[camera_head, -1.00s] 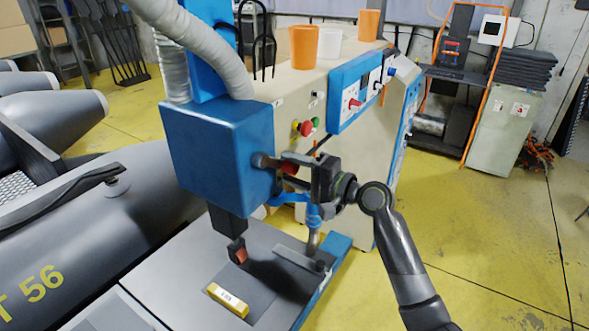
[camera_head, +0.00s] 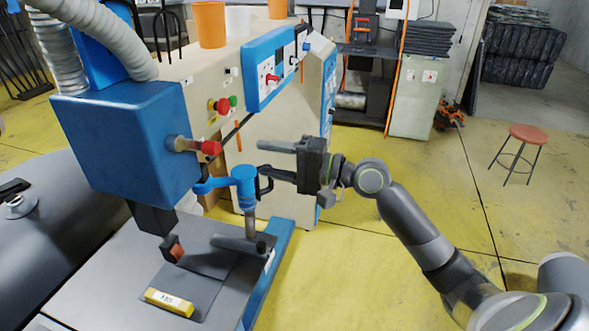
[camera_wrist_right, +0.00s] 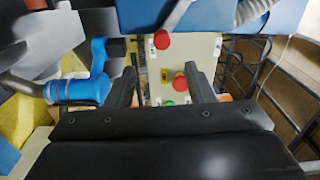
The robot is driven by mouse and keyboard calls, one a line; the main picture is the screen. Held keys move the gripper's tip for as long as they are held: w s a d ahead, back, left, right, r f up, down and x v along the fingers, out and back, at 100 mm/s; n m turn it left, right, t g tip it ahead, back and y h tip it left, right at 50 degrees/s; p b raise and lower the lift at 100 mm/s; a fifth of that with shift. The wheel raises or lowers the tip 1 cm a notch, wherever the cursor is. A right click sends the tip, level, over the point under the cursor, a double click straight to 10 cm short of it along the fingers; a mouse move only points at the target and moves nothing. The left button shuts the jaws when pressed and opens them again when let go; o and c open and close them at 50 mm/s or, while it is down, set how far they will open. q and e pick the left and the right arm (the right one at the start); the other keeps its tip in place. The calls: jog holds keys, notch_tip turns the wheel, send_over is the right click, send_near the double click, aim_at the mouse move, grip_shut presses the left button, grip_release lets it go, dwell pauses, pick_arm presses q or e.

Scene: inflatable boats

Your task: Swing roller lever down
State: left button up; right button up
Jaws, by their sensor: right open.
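A short metal lever with a red knob (camera_head: 210,147) sticks out rightward, nearly level, from the side of the blue machine head (camera_head: 125,140). In the right wrist view a red knob (camera_wrist_right: 161,40) shows ahead, between and beyond the fingers. My right gripper (camera_head: 265,162) is open and empty, to the right of the knob and apart from it. Its lower finger is close to the blue bracket (camera_head: 243,180) on the metal post; I cannot tell whether they touch. My left gripper is not in view.
A yellow labelled block (camera_head: 169,302) lies on the machine's grey bed. The blue-and-white control panel (camera_head: 275,72) and a red button (camera_head: 222,106) are behind. A grey boat tube (camera_head: 60,225) lies left. Yellow floor is open on the right, with a red stool (camera_head: 528,133).

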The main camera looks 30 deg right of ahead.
jog(key=shift+b+v, duration=0.65)
jog(key=shift+v, duration=1.7)
